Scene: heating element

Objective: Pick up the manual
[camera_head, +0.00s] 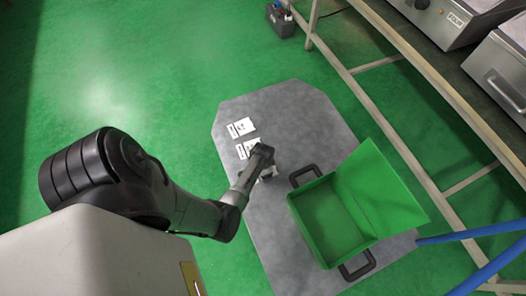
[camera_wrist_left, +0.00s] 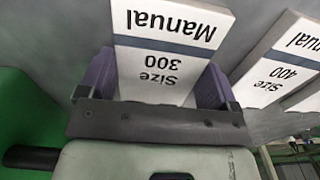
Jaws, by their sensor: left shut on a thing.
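My left gripper (camera_head: 265,163) is over the grey mat, shut on a white manual. In the left wrist view this manual (camera_wrist_left: 165,55) reads "Manual Size 300", upside down, with a dark stripe. The purple fingers of the left gripper (camera_wrist_left: 157,85) are on either side of it. In the head view the arm hides most of this manual, and I cannot tell whether it is clear of the mat. A "Size 400" manual (camera_wrist_left: 275,70) is beside it on the right in the wrist view. My right gripper is not in view.
The grey mat (camera_head: 290,100) bears more white booklets (camera_head: 242,127) farther back. An open green case (camera_head: 325,215) with black handles stands right of the gripper. A bench frame (camera_head: 375,108) and blue bars (camera_head: 470,233) are at the right. A small toolbox (camera_head: 280,20) is at the top.

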